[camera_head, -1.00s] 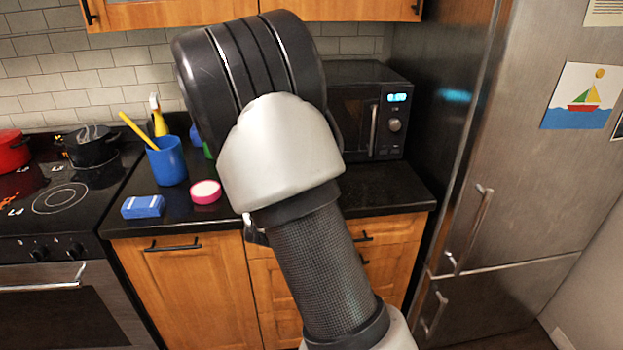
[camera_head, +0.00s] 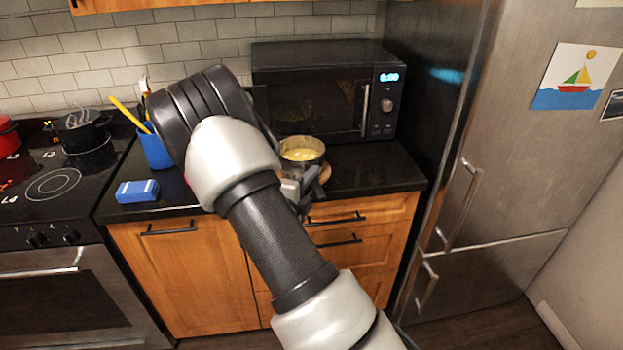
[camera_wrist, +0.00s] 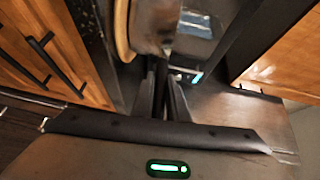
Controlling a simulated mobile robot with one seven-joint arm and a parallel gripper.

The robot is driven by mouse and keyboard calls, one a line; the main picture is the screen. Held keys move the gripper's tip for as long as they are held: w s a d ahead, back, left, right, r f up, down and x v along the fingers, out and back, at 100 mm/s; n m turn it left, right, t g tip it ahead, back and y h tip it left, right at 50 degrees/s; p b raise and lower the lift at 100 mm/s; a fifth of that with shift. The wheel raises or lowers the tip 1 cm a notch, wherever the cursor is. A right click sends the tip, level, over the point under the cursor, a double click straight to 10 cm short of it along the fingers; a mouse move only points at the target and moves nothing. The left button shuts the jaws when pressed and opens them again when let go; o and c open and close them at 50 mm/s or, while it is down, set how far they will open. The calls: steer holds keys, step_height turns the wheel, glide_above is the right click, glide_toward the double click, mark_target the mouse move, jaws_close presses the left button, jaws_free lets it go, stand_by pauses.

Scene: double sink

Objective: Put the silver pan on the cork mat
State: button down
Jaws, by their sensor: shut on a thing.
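The silver pan (camera_head: 316,160), with yellow contents, is on the counter side in front of the microwave in the head view. Part of the cork mat (camera_head: 326,173) shows at the pan's lower right. The pan is over the mat, but I cannot tell whether it touches it. My gripper (camera_head: 308,185) is shut on the pan's handle at the counter's front edge. In the wrist view, the fingers (camera_wrist: 164,98) close around the dark handle; the pan's side (camera_wrist: 150,22) and the mat's rim (camera_wrist: 122,30) show at the top. My arm hides part of the counter.
The black microwave (camera_head: 310,90) stands behind the pan. A blue sponge (camera_head: 137,191) and a blue cup (camera_head: 156,152) are to the left. The stove (camera_head: 50,185) holds a black pot (camera_head: 82,130). The fridge (camera_head: 500,150) bounds the right side. Counter right of the mat is clear.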

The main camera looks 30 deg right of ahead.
steer(key=shift+f, duration=0.15)
steer(key=c, duration=1.7)
jaws_free()
steer(key=shift+c, duration=0.2)
